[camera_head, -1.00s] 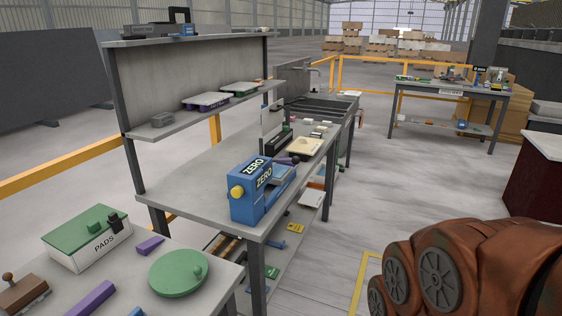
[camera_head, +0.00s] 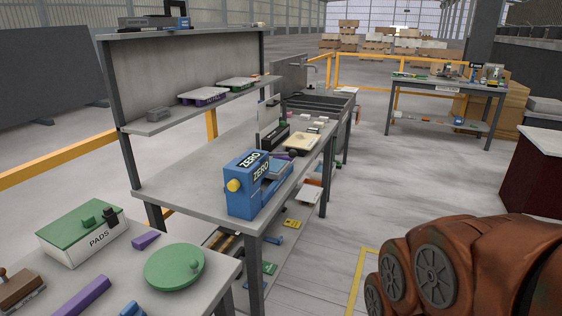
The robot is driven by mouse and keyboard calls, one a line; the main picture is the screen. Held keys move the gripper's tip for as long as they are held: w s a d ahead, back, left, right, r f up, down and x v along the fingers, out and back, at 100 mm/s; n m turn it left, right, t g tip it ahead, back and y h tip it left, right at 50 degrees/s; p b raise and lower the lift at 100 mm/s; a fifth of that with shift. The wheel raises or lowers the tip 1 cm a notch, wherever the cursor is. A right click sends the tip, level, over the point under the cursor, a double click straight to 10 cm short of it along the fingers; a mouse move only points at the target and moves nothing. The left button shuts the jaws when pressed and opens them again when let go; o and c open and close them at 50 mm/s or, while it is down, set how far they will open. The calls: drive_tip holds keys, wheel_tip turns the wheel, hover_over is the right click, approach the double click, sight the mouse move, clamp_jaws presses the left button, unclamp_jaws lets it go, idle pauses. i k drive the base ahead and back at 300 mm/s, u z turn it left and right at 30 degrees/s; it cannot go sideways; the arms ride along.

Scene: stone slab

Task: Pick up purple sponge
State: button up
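Two purple pieces lie on the near table at the lower left. One is a small purple wedge-like block (camera_head: 146,240) beside the PADS box. The other is a longer purple bar (camera_head: 83,297) nearer the bottom edge. I cannot tell which of them, if either, is the purple sponge. A brown-red rounded part of my own arm fills the lower right corner. My gripper is not visible, so its state is hidden.
The near table (camera_head: 215,280) holds a green-lidded PADS box (camera_head: 85,228), a green round disc (camera_head: 174,266) and a brown block (camera_head: 20,290). A workbench (camera_head: 185,176) with a blue ZERO machine (camera_head: 244,185) stands behind it. Floor on the right (camera_head: 400,195) is clear.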

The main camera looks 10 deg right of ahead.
sight(286, 158)
drive_tip(key=z, duration=1.25)
drive_tip(key=i, duration=2.35)
drive_tip(key=u, duration=3.25)
drive_tip(key=i, duration=0.4)
drive_tip(key=u, duration=0.05)
